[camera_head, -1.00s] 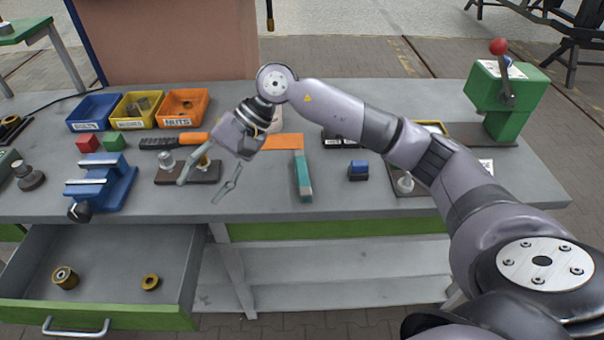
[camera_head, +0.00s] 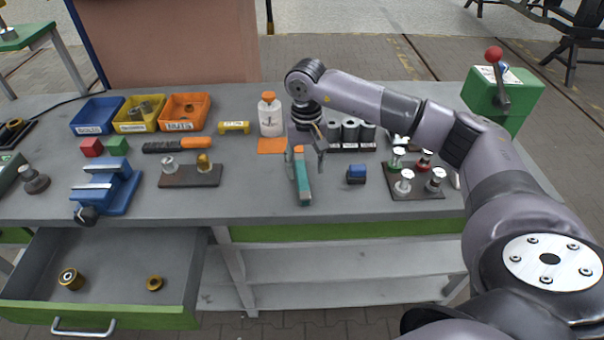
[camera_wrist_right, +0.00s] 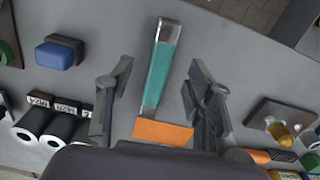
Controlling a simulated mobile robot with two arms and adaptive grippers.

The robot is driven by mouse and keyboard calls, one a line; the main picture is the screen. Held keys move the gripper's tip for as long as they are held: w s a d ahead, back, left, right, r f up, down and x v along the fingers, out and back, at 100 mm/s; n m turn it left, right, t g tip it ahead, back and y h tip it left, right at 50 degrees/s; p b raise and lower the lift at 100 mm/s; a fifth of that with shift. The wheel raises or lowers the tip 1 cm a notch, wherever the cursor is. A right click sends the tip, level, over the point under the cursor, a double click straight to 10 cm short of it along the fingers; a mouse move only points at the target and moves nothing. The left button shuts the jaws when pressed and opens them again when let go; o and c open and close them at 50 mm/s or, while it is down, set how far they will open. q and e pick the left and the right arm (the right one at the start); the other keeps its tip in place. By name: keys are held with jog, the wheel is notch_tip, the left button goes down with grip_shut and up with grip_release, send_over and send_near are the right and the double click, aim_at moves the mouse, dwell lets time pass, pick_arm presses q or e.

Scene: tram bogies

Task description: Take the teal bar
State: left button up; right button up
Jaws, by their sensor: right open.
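The teal bar (camera_head: 302,178) lies on the grey workbench, with bare metal ends and its far end beside or over an orange patch (camera_head: 272,146). In the right wrist view the bar (camera_wrist_right: 158,72) shows between the two open fingers, its metal near end by the orange patch (camera_wrist_right: 162,132). My right gripper (camera_head: 306,160) is open and empty, over the far part of the bar. In the wrist view the fingers (camera_wrist_right: 157,95) stand apart on each side, with a gap to the bar. My left gripper is not in view.
A blue block (camera_head: 356,174) sits right of the bar. Several dark cylinders (camera_head: 350,134) and a white bottle (camera_head: 270,116) stand behind. A tray of knobs (camera_head: 416,186) is at right, a blue vise (camera_head: 106,188) at left. An open drawer (camera_head: 110,270) juts out in front.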

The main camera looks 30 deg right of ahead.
aim_at(304, 186)
jog(key=shift+f, duration=0.85)
jog(key=f+p, duration=0.1)
jog(key=f, duration=0.1)
jog(key=f+p, duration=0.2)
jog(key=shift+a+f, duration=0.2)
jog(key=shift+f, duration=0.2)
jog(key=shift+w+f, duration=0.1)
jog(key=shift+f, duration=0.2)
jog(key=shift+c, duration=0.3)
grip_shut()
